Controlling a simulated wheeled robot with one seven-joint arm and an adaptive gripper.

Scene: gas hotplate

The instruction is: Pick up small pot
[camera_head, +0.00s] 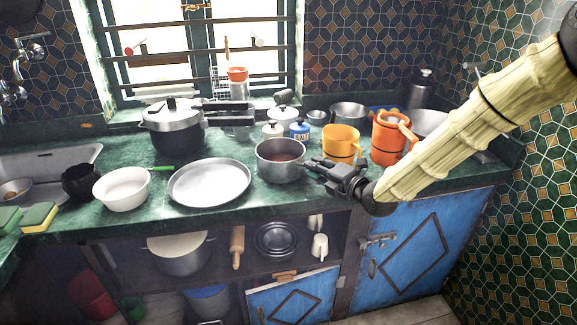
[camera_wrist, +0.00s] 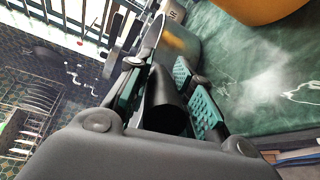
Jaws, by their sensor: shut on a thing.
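The small pot (camera_head: 281,164) is a steel saucepan with brownish contents, upright on the green counter right of the round plate. Its dark handle points right, towards my gripper (camera_head: 325,170). In the wrist view, my gripper (camera_wrist: 165,92) has its teal-padded fingers on either side of the black handle (camera_wrist: 165,106), shut on it. Part of the pot's shiny wall (camera_wrist: 181,47) shows beyond the fingers. The far part of the handle is hidden by the fingers in the head view. I cannot tell whether the pot's base touches the counter.
An orange cup (camera_head: 341,143) and an orange-red jug (camera_head: 390,138) stand close behind my gripper. A steel plate (camera_head: 209,183) lies left of the pot, with a white bowl (camera_head: 122,189) further left. A pressure cooker (camera_head: 172,128) and small jars stand behind.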

